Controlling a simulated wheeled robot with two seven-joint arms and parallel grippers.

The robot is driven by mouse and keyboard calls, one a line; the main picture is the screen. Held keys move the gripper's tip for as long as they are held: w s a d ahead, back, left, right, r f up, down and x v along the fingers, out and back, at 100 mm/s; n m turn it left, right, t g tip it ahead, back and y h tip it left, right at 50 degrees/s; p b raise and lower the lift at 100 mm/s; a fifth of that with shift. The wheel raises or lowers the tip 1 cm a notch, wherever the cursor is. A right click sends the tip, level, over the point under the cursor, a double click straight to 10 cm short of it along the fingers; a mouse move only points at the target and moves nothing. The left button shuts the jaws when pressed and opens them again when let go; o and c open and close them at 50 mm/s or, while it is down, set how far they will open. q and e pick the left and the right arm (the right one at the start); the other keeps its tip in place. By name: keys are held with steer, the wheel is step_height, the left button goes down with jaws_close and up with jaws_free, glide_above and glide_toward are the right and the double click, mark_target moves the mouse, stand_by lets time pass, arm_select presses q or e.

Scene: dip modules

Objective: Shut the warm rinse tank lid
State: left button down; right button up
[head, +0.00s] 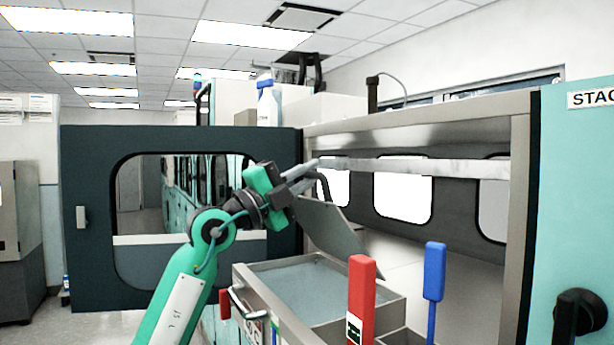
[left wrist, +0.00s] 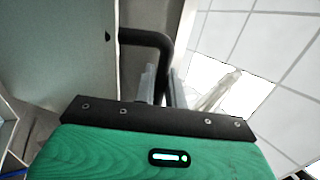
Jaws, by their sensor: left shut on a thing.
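The lid (head: 332,238) is a grey metal panel, tilted up steeply over an open metal tank (head: 285,263) with bluish liquid inside. A dark bent bar handle (head: 325,188) stands off the lid's upper end. My left gripper (head: 312,172) is shut on this handle above the tank. In the left wrist view the dark handle (left wrist: 148,38) runs down between the fingers (left wrist: 165,88), with the lid's flat face (left wrist: 60,55) to the left. The fingers partly hide the held part. My right gripper is not in view.
Upright red (head: 361,295) and blue (head: 434,270) handles stand at the front right of the tank. A dark windowed door (head: 90,270) is open at left. A metal frame (head: 520,190) edges the cabinet opening, with a pale bar (head: 430,167) across it.

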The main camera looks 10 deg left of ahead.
arm_select(q)
steer(key=c, duration=1.5)
jaws_free()
steer(key=shift+c, duration=0.2)
steer(key=shift+s+a+f, duration=0.1)
steer(key=b+v, duration=0.2)
steer(key=v, duration=1.1)
steer(key=shift+a, duration=0.15)
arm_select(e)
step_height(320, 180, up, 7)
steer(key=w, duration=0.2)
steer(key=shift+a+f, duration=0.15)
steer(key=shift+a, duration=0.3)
arm_select(q)
steer(key=shift+s+f, duration=0.1)
steer(key=shift+s, duration=0.05)
